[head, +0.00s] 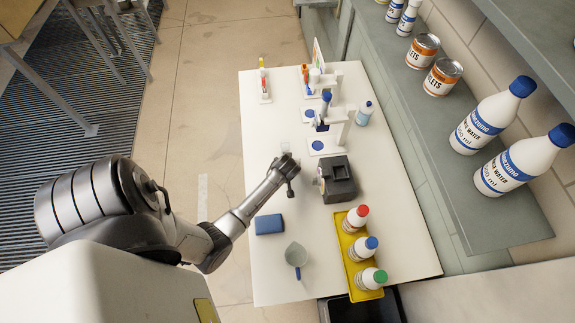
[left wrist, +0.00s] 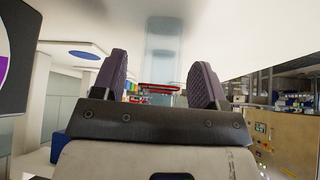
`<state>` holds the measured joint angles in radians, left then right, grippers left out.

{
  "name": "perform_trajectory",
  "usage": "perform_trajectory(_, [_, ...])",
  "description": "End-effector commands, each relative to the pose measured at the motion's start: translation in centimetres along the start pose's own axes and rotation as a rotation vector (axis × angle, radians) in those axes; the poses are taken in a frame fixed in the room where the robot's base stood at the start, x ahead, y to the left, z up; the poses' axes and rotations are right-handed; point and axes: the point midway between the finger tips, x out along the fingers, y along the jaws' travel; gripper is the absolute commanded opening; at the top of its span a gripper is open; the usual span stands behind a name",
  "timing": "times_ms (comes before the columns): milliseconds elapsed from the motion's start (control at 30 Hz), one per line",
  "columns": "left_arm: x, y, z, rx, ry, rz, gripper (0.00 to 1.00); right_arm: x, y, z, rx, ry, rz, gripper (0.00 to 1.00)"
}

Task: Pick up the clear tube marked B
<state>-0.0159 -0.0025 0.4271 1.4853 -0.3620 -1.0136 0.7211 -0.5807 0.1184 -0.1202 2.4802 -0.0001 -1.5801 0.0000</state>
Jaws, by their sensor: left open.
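My left gripper (head: 287,163) is over the middle of the white table, left of the black boxy device. In the left wrist view its two dark fingers stand apart (left wrist: 160,62), open and empty. Beyond them, between the fingers, is a clear, faintly blue tube (left wrist: 163,42) with a red band or rim at its lower end in the picture. In the head view only a faint clear shape shows by the fingertips. I cannot read a letter B on it. My right gripper is out of view.
White stands (head: 332,125) and a small bottle (head: 365,113) stand farther back.

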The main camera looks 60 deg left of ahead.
Motion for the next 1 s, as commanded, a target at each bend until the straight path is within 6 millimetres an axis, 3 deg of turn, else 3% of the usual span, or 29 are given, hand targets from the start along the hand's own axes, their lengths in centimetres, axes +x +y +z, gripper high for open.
perform_trajectory(233, [0.06,0.01,0.0,0.0,0.0,0.0,0.67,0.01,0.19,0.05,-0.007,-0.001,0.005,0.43])
perform_trajectory(800, [0.04,0.01,0.01,0.0,0.0,0.0,0.13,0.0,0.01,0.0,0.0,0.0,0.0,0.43])
perform_trajectory(1000, [0.02,0.01,-0.02,0.0,0.0,0.0,0.09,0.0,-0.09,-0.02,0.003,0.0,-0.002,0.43])
